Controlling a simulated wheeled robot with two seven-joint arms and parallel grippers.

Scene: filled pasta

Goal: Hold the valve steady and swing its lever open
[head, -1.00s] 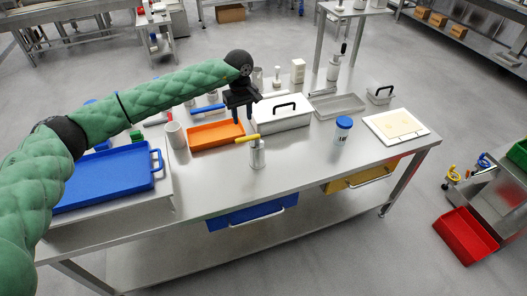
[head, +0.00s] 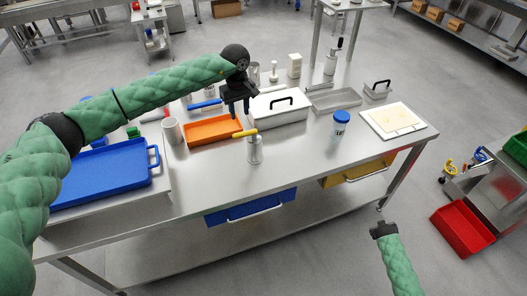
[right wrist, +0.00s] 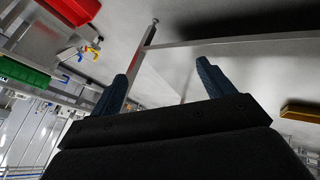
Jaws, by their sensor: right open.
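The valve (head: 255,152) is a small silvery upright cylinder on the steel table, with a yellow lever (head: 244,133) across its top pointing left. My left gripper (head: 239,112) hangs with its fingers down, above and slightly behind the lever, apart from it as far as I can tell. Its fingers look parted, with nothing seen between them. My right gripper (head: 383,229) is low at the right, in front of and below the table edge. In the right wrist view its two fingers (right wrist: 162,85) are spread and empty.
An orange tray (head: 190,140) and a white lidded box (head: 290,117) stand behind the valve. A blue tray (head: 92,190) is at the left. A blue-lidded jar (head: 339,132) and a white board (head: 378,128) are to the right. The table front (head: 300,165) is clear.

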